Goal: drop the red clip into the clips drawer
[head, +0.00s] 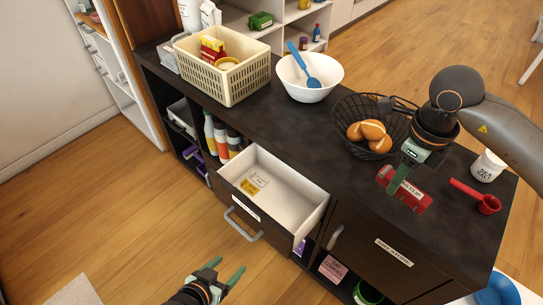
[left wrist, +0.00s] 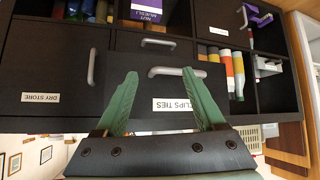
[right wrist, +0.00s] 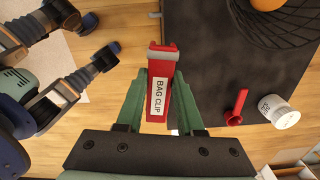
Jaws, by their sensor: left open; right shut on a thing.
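The red clip (head: 408,195), labelled "BAG CLIP", is held between the green fingers of my right gripper (head: 400,178), above the right part of the dark counter. In the right wrist view the clip (right wrist: 159,88) sits between both fingers (right wrist: 160,110). The clips drawer (head: 308,208) is pulled open at the counter's front, to the left of the clip. A yellow packet and a small pale item lie in it. Its "CLIPS TIES" label (left wrist: 174,105) shows in the left wrist view. My left gripper (head: 226,272) is open and empty in front of and below the drawer.
A black wire basket of orange-brown items (head: 347,110) stands behind the clip. A salt jar (head: 488,166) and red scoop (head: 488,205) are right of it. A white bowl (head: 312,90) and cream basket (head: 226,82) stand farther left. Counter between bowl and drawer is clear.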

